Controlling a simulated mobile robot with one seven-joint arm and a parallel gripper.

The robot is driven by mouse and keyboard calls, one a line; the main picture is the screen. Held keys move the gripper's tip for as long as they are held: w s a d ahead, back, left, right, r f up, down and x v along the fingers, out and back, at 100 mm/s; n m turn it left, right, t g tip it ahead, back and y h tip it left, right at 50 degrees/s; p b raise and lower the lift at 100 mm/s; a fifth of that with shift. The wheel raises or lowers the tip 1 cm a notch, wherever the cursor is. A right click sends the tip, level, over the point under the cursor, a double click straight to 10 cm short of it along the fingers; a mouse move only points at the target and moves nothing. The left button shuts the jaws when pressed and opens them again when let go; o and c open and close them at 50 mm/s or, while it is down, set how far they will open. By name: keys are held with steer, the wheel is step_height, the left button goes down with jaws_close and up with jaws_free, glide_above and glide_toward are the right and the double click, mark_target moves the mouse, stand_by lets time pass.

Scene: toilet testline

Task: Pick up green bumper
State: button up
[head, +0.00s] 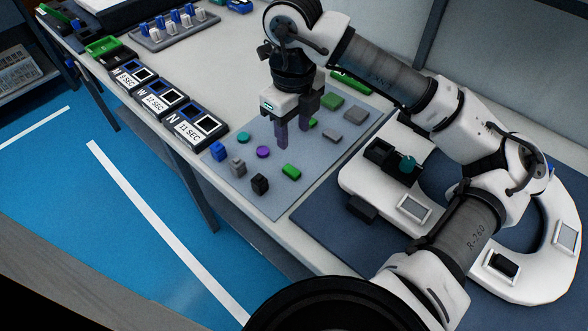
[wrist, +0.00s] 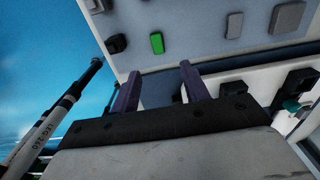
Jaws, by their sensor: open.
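A small green block, which looks like the green bumper (head: 291,171), lies on the grey mat (head: 262,202) near its front edge. It also shows in the wrist view (wrist: 157,43), beyond my fingertips and apart from them. My gripper (head: 292,138) points down over the mat, behind the small green block in the head view. Its two purple fingers are apart with nothing between them; they also show in the wrist view (wrist: 160,77). A larger flat green piece (head: 332,101) lies farther back on the mat. Part of another green piece (head: 313,122) shows beside my fingers.
Black (head: 260,184), grey (head: 238,167), blue (head: 218,151), purple (head: 263,152) and teal (head: 243,136) pieces lie around the green block. A white ring-shaped seat (head: 370,185) is at the right. Labelled boxes (head: 198,125) line the left table edge.

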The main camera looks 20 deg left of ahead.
glide_above(293, 171)
step_height(293, 171, down, 6)
steer(key=shift+w+p, duration=0.15)
steer(key=shift+p, duration=0.2)
steer(key=shift+f+p, duration=0.85)
steer(key=shift+f, duration=1.8)
jaws_close()
